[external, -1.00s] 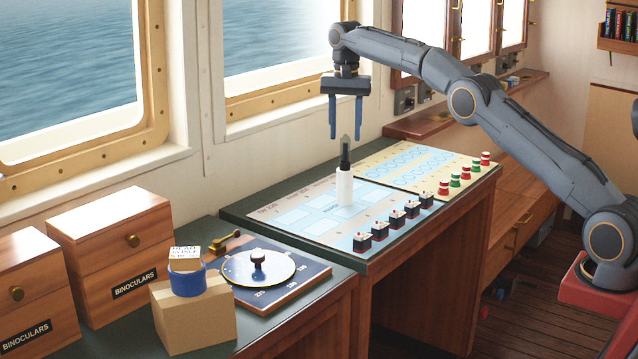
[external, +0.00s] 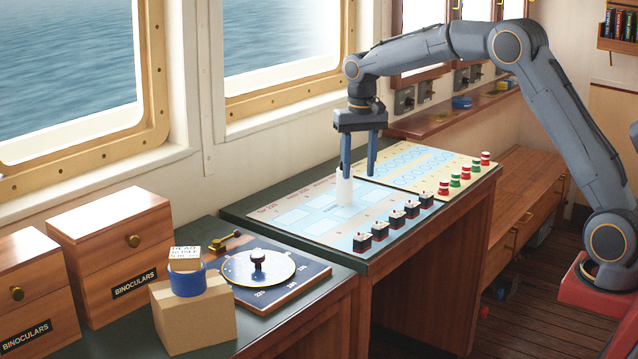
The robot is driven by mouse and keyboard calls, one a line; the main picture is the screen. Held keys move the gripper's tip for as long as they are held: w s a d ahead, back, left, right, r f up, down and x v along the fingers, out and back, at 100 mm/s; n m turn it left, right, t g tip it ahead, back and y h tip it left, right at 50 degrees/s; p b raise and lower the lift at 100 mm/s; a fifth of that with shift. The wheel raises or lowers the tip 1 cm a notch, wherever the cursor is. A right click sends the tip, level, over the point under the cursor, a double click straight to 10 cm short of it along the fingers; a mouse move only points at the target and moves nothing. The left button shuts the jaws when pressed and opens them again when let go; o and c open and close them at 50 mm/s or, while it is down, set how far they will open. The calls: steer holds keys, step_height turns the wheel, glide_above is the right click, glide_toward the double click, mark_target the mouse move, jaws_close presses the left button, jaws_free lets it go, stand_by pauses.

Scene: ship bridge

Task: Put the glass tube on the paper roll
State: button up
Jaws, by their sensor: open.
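A white upright cylinder, which looks like the paper roll (external: 344,190), stands on the light blue chart panel of the console. I cannot make out the glass tube now; the slim grey and black piece seen on top of the white cylinder earlier is not visible and may be hidden by a finger. My gripper (external: 358,176) is open and points down, its fingers apart. In this view its left finger overlaps the top of the white cylinder and its right finger is to the right of it. I cannot tell whether a finger touches it.
Several black switches (external: 380,231) line the panel's front edge, with red and green buttons (external: 466,173) to the right. At the left are a round dial (external: 258,268), a cardboard box (external: 193,318) with a blue ring (external: 187,282), and wooden binocular boxes (external: 112,255).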

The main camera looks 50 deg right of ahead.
steer(key=s+a+f+n, duration=0.2)
steer(key=s+f, duration=0.2)
steer(key=s, duration=0.8)
steer(key=s+a+f+n, duration=0.2)
steer(key=s+a+f, duration=0.1)
steer(key=s, duration=0.9)
steer(key=s+a+f+n, duration=0.2)
steer(key=s+f, duration=0.4)
steer(key=s, duration=0.5)
steer(key=shift+s+a+n, duration=0.15)
steer(key=shift+s+n, duration=0.25)
steer(key=shift+n, duration=0.1)
